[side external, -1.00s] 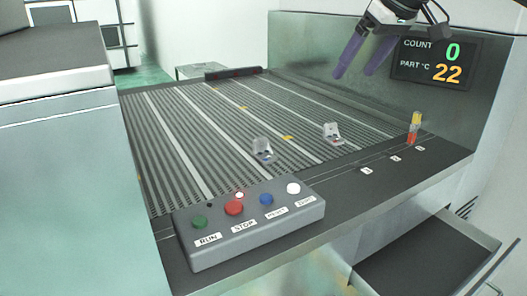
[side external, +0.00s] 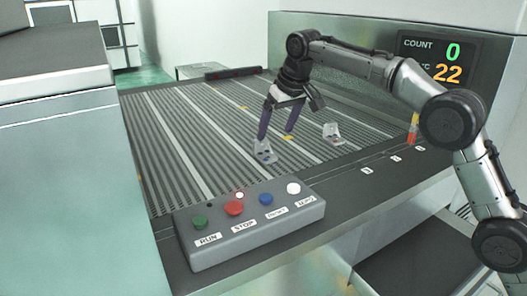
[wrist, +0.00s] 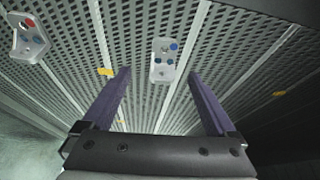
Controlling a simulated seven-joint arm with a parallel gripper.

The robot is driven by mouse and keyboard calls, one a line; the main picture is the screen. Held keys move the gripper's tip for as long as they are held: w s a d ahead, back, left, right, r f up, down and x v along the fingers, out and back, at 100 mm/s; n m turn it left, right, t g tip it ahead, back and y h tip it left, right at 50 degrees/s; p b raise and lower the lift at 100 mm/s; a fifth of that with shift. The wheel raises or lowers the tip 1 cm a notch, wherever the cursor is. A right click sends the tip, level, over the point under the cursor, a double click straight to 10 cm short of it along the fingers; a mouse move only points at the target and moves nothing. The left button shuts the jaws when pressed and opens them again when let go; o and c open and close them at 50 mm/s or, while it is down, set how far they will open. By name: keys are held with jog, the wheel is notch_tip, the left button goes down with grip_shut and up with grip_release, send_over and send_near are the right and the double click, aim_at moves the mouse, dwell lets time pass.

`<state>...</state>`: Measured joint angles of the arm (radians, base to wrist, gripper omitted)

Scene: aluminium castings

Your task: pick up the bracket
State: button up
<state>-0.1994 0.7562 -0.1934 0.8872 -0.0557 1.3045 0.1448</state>
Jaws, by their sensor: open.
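Two small pale metal brackets lie on the slatted grey bed. In the side view, one bracket (side external: 264,151) is near the front, and the other bracket (side external: 332,134) is to its right. My gripper (side external: 277,134), with two purple fingers, points down above the bed, close to the front bracket. It is open with nothing between its fingers. Another bracket (wrist: 27,38) is at the upper left. I cannot tell whether the fingers touch anything.
A control box (side external: 250,222) with coloured buttons stands at the bed's front edge. A red and yellow piece (side external: 413,130) stands at the right, partly hidden by my arm. A display panel (side external: 446,60) is on the back wall. Small orange flakes (wrist: 279,93) lie on the bed.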

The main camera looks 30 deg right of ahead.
aim_at(266, 156)
jog(key=shift+x, duration=1.25)
jog(key=shift+a+x, duration=0.2)
jog(key=shift+x, duration=1.05)
jog(key=shift+a+x, duration=0.2)
jog(key=shift+x, duration=1.05)
jog(key=shift+s, duration=0.15)
grip_shut()
jog(key=shift+r, duration=0.1)
